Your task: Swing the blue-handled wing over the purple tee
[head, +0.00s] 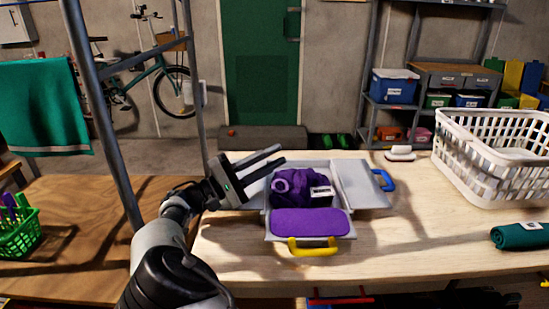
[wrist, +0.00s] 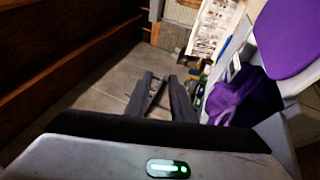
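The folding board has grey panels and lies on the light wooden table. The purple tee (head: 298,187) is bunched in its middle with a white label; it also shows in the wrist view (wrist: 240,98). The blue-handled wing (head: 360,184) lies spread out to the right of the tee, its blue handle (head: 384,180) at the outer right edge. The front flap has a yellow handle (head: 313,247) and a flat purple patch (head: 310,222). My gripper (head: 280,157) is open and empty, above the board's left side, left of the tee and away from the blue handle.
A white laundry basket (head: 490,150) stands at the right, with a rolled green cloth (head: 520,236) in front. A white-and-red brush (head: 400,153) lies behind the blue handle. A metal post (head: 110,120) rises left of my arm.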

